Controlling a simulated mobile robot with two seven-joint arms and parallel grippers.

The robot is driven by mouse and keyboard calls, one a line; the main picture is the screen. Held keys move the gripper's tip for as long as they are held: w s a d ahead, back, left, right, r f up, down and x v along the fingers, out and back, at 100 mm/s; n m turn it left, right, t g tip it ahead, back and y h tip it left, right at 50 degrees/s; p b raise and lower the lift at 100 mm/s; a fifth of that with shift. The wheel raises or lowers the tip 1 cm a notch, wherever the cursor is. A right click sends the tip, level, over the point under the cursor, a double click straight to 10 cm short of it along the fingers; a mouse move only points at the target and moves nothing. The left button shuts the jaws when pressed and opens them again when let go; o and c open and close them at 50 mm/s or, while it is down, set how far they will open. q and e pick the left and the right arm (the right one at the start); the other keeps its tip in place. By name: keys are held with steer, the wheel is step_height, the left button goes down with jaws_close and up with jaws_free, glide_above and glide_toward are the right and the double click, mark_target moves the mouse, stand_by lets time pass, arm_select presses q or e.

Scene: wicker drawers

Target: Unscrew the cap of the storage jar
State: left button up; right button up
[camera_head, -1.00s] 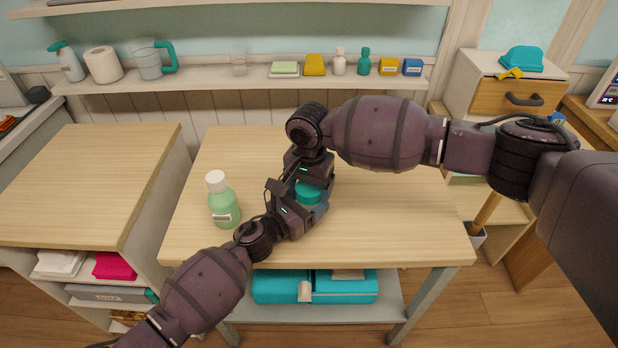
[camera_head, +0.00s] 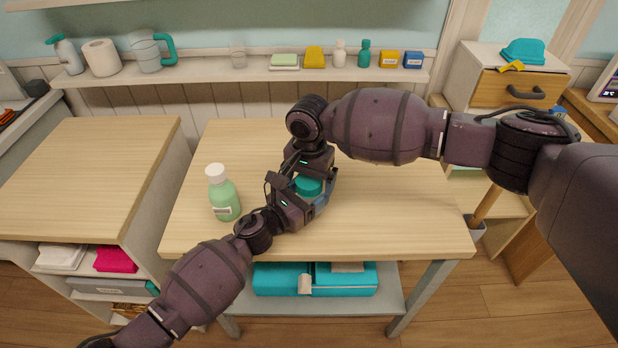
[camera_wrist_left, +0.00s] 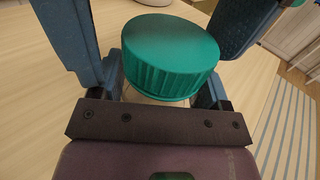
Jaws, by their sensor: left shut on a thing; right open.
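The storage jar has a ribbed teal cap (camera_head: 308,186), seen large in the left wrist view (camera_wrist_left: 170,50). It stands upright on the wooden table; its body is mostly hidden by my grippers, with a pale strip below the cap in the left wrist view. My left gripper (camera_head: 312,203) comes in from the front left and is shut on the jar body below the cap. My right gripper (camera_head: 318,180) points down at the cap from above and behind, with its jaws open. Whether its fingers touch the cap is hard to tell.
A green bottle with a white cap (camera_head: 223,194) stands on the table (camera_head: 400,215), left of the jar. Teal boxes (camera_head: 345,280) lie on the shelf below. A wall shelf (camera_head: 210,78) with small items runs behind. The table's right side is clear.

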steer(key=shift+r, duration=2.25)
arm_select(q)
steer(key=o, duration=1.8)
